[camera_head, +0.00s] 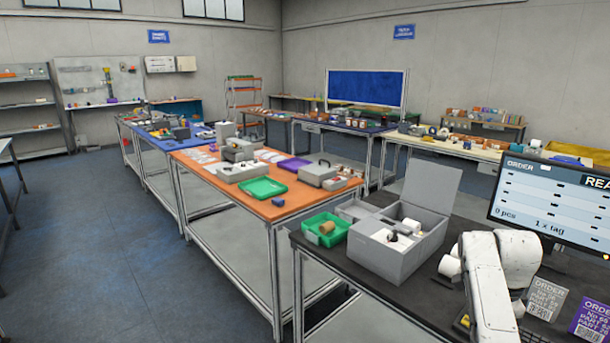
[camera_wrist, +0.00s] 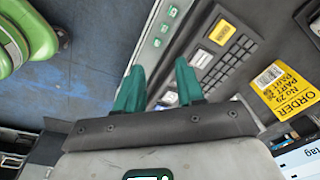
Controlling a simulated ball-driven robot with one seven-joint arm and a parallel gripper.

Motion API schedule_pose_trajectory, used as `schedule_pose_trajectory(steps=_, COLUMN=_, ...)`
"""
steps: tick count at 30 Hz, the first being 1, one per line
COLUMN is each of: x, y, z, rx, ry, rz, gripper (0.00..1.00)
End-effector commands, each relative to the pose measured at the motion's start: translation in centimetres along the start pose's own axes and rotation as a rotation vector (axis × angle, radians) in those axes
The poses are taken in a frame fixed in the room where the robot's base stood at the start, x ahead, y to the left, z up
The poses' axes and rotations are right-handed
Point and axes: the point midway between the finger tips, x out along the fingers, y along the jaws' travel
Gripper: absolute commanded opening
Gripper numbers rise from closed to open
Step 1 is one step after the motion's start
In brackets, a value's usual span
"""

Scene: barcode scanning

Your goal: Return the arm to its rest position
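My gripper (camera_wrist: 158,85) shows in the wrist view with two green fingers spread apart. Nothing is held between them. Behind the fingertips is a grey panel (camera_wrist: 165,35) with green-marked buttons, and blue floor lies to the left. In the head view, my white arm (camera_head: 490,282) is bent at the lower right, beside the black table (camera_head: 345,297). My gripper itself is out of sight there.
An open grey box (camera_head: 385,258) and a green tray (camera_head: 325,228) stand on the black table. A monitor (camera_head: 555,200) and order cards (camera_head: 545,298) are at the right. In the wrist view, a yellow order card (camera_wrist: 287,92) lies right of my gripper. The left floor (camera_head: 80,240) is clear.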

Motion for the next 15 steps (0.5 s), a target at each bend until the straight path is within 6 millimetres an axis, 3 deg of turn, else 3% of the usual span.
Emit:
schedule_pose_trajectory(steps=1, x=2.1, y=1.7, z=0.4, rx=-0.065, ry=0.008, rz=0.003, gripper=0.38)
schedule_pose_trajectory(steps=6, x=7.2, y=6.8, z=1.8, rx=-0.308, ry=0.023, rz=-0.002, gripper=0.38)
schedule_pose_trajectory(steps=15, x=13.1, y=17.9, z=4.4, rx=-0.768, ry=0.035, rz=-0.014, gripper=0.38)
